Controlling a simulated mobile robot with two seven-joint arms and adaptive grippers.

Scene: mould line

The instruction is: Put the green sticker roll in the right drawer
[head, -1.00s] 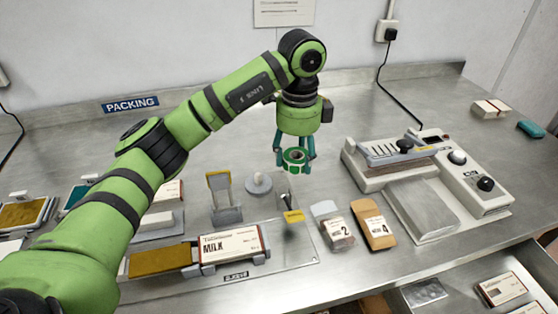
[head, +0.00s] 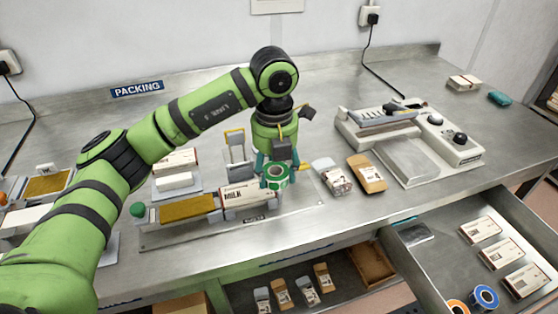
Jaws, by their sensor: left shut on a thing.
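My left gripper (head: 276,168) points down and is shut on the green sticker roll (head: 278,177), a green ring with a white core. It holds the roll above the bench, in front of the right end of the MILK carton as seen in the head view. The right drawer (head: 450,248) is pulled open at the lower right, right of the gripper. In it lie several white cartons (head: 500,253), a blue roll (head: 485,297), an orange roll (head: 458,306) and a dark flat packet (head: 415,233). My right gripper is not in view.
The MILK carton (head: 240,195) sits on a fixture plate beneath the gripper. Two packets (head: 367,176) and a sealing machine (head: 400,140) stand to the right on the bench. A lower open drawer (head: 345,275) holds several small packets. The drawer's middle has bare floor.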

